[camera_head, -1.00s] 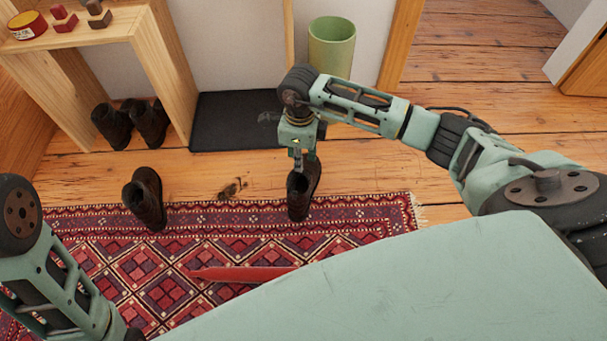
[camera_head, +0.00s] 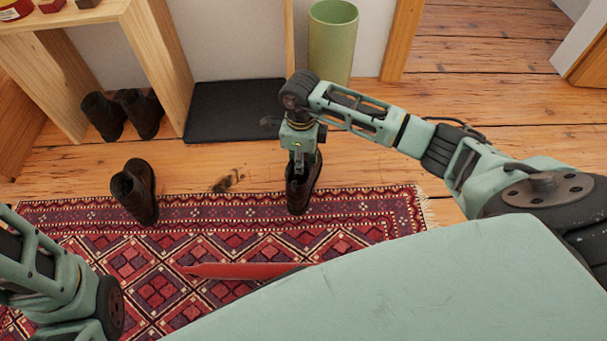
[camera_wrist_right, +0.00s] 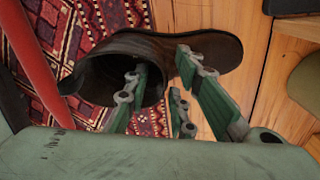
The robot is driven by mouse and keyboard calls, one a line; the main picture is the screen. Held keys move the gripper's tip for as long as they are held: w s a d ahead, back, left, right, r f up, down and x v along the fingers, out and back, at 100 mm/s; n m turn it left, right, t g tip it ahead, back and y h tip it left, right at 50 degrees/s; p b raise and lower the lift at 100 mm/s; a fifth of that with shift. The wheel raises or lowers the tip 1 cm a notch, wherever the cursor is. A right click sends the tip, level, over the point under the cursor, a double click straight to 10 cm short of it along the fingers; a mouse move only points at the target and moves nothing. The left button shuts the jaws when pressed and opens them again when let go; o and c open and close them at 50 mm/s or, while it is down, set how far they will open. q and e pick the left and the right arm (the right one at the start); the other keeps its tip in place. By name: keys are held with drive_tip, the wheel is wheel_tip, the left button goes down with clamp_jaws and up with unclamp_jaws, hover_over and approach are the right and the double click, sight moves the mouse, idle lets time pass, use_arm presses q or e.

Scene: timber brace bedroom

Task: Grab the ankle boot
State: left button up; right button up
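A dark brown ankle boot (camera_head: 301,197) stands upright at the rug's back edge, below my right gripper (camera_head: 304,163). The boot also shows in the right wrist view (camera_wrist_right: 132,45), its opening facing the camera. There my right gripper (camera_wrist_right: 165,92) is open. One finger is over or in the boot's opening and the other fingers are outside its wall, with the wall between them. I cannot see firm contact. A second brown boot (camera_head: 138,190) stands to the left, partly on the rug. My left arm shows at the lower left; its gripper is out of frame.
More dark boots (camera_head: 143,112) stand beneath the wooden shelf (camera_head: 65,50). A black mat (camera_head: 235,112) and a green bin (camera_head: 332,42) are behind the gripper. A long red object (camera_head: 240,270) lies over the patterned rug (camera_head: 370,215). Wooden floor on the right is clear.

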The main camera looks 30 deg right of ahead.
clamp_jaws()
idle(0.7)
